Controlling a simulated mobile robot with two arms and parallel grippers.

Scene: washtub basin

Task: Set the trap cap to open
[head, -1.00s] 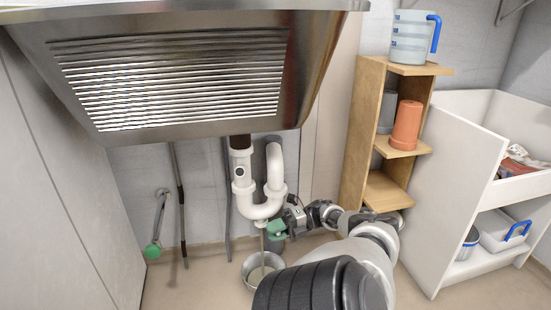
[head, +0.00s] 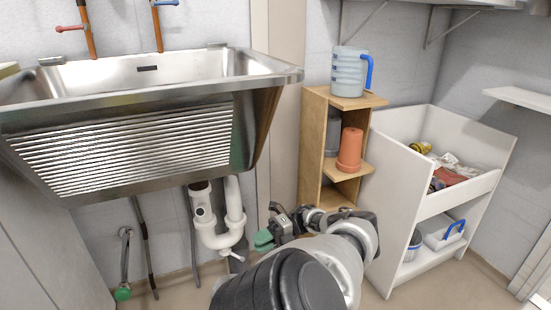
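The white trap (head: 222,238) hangs under the steel sink as a U-bend. A small pale piece (head: 235,254) sticks out below its bend, angled to the right; I cannot tell whether it is the trap cap or its lever. My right gripper (head: 264,239) is right of the trap, with a visible gap between them. Green shapes show at its tip; I cannot tell whether they are its fingers or something held, nor whether it is open or shut. My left gripper is out of view.
The steel sink (head: 150,90) overhangs the trap. A wall pipe with a green end (head: 123,293) stands at left. A wooden shelf (head: 313,150) holds a jug (head: 347,72) and an orange pot (head: 350,150). A white cabinet (head: 400,220) stands at right.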

